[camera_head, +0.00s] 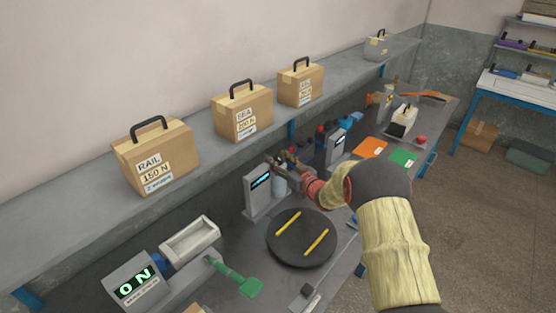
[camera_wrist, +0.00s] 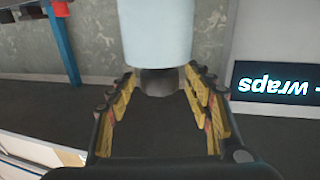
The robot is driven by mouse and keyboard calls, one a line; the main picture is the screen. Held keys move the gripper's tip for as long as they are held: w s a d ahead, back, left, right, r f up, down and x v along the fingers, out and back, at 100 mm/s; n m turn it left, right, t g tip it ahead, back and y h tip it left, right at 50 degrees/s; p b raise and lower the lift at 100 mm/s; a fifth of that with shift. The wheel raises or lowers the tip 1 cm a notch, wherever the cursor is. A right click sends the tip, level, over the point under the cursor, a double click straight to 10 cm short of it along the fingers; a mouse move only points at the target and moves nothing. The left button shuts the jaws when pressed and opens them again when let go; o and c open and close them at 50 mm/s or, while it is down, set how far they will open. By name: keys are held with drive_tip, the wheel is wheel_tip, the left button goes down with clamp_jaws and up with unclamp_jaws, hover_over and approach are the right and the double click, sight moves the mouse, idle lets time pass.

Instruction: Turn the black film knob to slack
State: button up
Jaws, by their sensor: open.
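The black film knob (camera_wrist: 162,82) shows in the wrist view as a short dark cylinder at the end of a pale blue-white film roll (camera_wrist: 155,35). My gripper (camera_wrist: 160,76) is open, with one yellow-padded finger on each side of the knob near the fingertips. I cannot tell whether either finger touches it. In the head view, my gripper (camera_head: 284,164) is at the top of the pale roll (camera_head: 280,187), beside the grey wrapper post with a lit display (camera_head: 261,181). The knob is hidden there by my gripper.
A black turntable (camera_head: 288,252) with two yellow strips lies in front of the post. A lit "wraps" display (camera_wrist: 278,85) is close to the right finger in the wrist view. Boxes, including the RAIL box (camera_head: 160,160), stand on the shelf (camera_head: 70,212) behind.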

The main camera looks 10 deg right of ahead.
drive_tip(key=c, duration=0.3)
drive_tip(key=c, duration=0.8)
drive_tip(key=shift+c, duration=0.4)
drive_tip(key=shift+w+d+r+n+g+y+p, duration=0.15)
drive_tip(key=shift+n+g+y, duration=0.1)
drive_tip(key=shift+n+y, duration=0.2)
drive_tip(key=shift+s+f+n+g+y+p, duration=0.15)
drive_tip(key=shift+n+g+y, duration=0.1)
drive_tip(key=shift+n+y, duration=0.15)
drive_tip(key=shift+n+g+y+p, duration=0.55)
drive_tip(key=shift+n+g+y, duration=1.1)
drive_tip(key=shift+y, duration=0.5)
drive_tip(key=o, duration=1.2)
